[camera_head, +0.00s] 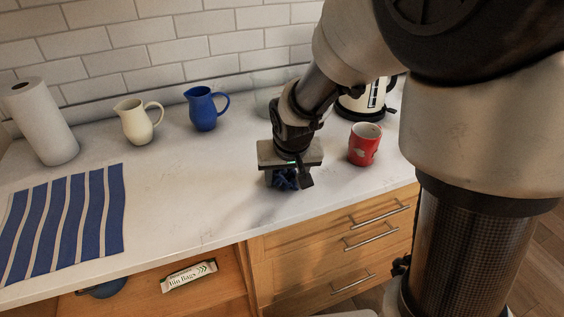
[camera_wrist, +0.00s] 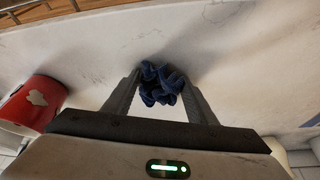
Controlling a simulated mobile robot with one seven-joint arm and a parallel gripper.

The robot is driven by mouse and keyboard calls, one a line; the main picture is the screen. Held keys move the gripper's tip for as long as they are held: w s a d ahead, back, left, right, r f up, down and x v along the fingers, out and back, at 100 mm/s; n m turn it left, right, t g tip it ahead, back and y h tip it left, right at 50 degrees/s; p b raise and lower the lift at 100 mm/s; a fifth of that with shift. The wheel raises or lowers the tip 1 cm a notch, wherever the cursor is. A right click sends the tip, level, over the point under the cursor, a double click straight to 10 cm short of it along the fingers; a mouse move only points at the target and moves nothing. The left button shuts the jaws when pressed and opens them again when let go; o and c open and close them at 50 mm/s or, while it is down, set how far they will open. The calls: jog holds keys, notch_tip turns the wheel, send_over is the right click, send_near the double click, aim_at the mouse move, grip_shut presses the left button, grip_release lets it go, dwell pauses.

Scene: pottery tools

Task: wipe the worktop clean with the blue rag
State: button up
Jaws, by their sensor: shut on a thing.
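The blue rag (camera_head: 285,179) is a crumpled dark blue bundle at the worktop's front part. It also shows in the wrist view (camera_wrist: 160,84). My gripper (camera_head: 288,180) points down and is shut on the rag, with a finger on each side of it in the wrist view (camera_wrist: 158,90). The rag is at or close to the worktop surface; exact contact is hard to tell. The white marbled worktop (camera_head: 190,190) has faint grey streaks and smudges, some close to the rag. Its veining makes dirt hard to tell apart.
A red mug (camera_head: 363,146) stands just right of my gripper. A kettle (camera_head: 362,101) is behind it. A blue jug (camera_head: 204,108), a cream jug (camera_head: 137,122) and a paper roll (camera_head: 42,122) stand at the back. A striped cloth (camera_head: 65,222) lies left.

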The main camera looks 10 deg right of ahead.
jog(key=shift+w+d, duration=0.25)
jog(key=shift+d, duration=0.7)
jog(key=shift+w+d, duration=0.3)
jog(key=shift+d, duration=0.7)
jog(key=shift+w+d, duration=0.25)
jog(key=shift+d, duration=0.7)
jog(key=shift+s+a, duration=0.3)
jog(key=shift+a, duration=0.7)
jog(key=shift+s+a, duration=0.3)
jog(key=shift+a, duration=0.65)
jog(key=shift+s+a, duration=0.3)
jog(key=shift+a, duration=0.7)
jog(key=shift+w+d+p, duration=0.15)
jog(key=shift+w+d, duration=0.15)
jog(key=shift+d, duration=0.7)
jog(key=shift+w+d+p, duration=0.2)
jog(key=shift+w+d, duration=0.1)
jog(key=shift+d, duration=0.65)
jog(key=shift+w+d+p, duration=0.15)
jog(key=shift+w+d, duration=0.15)
jog(key=shift+d, duration=0.7)
jog(key=shift+s+a, duration=0.2)
jog(key=shift+a, duration=0.55)
jog(key=shift+s+a, duration=0.15)
jog(key=shift+a, duration=0.6)
